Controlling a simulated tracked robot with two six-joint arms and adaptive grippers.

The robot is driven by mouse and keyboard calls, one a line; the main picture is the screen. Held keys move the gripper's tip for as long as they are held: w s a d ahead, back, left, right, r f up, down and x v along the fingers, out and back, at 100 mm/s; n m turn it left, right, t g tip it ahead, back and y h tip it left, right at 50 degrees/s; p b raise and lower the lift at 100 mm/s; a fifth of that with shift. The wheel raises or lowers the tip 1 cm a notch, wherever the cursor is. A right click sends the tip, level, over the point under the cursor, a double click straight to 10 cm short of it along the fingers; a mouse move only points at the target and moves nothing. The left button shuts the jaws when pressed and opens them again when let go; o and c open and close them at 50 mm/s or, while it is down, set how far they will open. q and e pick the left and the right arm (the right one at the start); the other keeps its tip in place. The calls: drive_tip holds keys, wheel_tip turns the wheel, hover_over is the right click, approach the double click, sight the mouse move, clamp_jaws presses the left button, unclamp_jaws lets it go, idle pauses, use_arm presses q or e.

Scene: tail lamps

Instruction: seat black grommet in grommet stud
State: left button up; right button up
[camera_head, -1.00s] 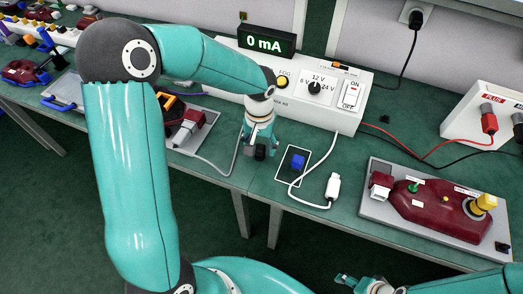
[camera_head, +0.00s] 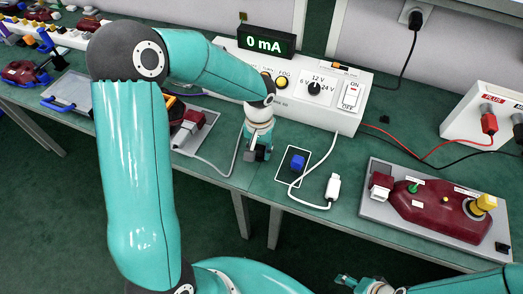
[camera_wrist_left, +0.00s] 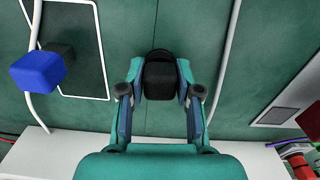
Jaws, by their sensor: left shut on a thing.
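My left gripper (camera_head: 256,153) points down over the bench in front of the white power unit. In the left wrist view its fingers (camera_wrist_left: 160,92) are shut on a dark, block-shaped piece, the black grommet (camera_wrist_left: 160,84). A dark curved rim shows just beyond the block. In the head view the grommet is small and partly hidden by the gripper. I cannot tell the grommet stud for certain; a small black part (camera_head: 502,247) sits on the right lamp's plate. Part of my right gripper (camera_head: 345,280) shows at the bottom edge, empty as far as I see.
A blue block (camera_head: 298,162) stands in a white-outlined rectangle, with a white cable and plug (camera_head: 333,187) beside it. The power unit (camera_head: 310,105) reads 0 mA. A dark red tail lamp (camera_head: 425,205) lies on a grey plate at right. Bench between is mostly clear.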

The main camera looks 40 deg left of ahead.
sight(260, 147)
use_arm(q)
drive_tip(key=shift+r, duration=0.15)
wheel_tip(260, 147, up, 20)
drive_tip(key=p, duration=0.1)
idle(0.3)
idle(0.5)
drive_tip(key=o, duration=0.4)
clamp_jaws()
